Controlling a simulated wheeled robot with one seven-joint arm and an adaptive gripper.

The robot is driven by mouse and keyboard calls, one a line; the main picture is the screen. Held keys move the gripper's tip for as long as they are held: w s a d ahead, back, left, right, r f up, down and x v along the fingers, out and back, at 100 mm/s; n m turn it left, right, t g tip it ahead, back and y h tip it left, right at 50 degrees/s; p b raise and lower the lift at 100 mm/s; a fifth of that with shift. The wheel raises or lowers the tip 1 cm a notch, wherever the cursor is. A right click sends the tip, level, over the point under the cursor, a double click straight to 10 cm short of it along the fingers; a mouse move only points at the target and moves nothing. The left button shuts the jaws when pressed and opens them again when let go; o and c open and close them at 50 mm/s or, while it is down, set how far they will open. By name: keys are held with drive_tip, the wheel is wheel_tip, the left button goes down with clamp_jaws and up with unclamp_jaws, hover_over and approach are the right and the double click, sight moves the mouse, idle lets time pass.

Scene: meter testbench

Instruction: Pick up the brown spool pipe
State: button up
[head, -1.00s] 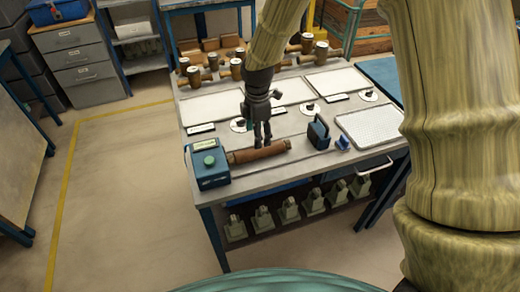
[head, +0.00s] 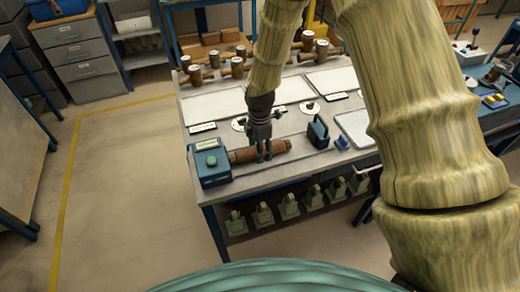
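The brown spool pipe (head: 282,148) lies on its side near the front edge of the grey bench top. Its left end is close to a blue box with a green button (head: 211,163). My gripper (head: 264,157) points down at the right-middle part of the pipe, and its fingers overlap the pipe in the head view. A small gap shows between the two fingers, so it looks open. The fingers hide part of the pipe, and contact with it cannot be made out. The pipe rests level on the bench.
A dark blue block with a handle (head: 318,132) and a small blue part (head: 342,142) stand right of the pipe. A white perforated tray (head: 357,127) is partly behind my arm. Several brown-and-white meter parts line the back. Grey fittings fill the shelf below.

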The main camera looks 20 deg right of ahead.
drive_tip(key=shift+f, duration=0.15)
clamp_jaws()
idle(0.4)
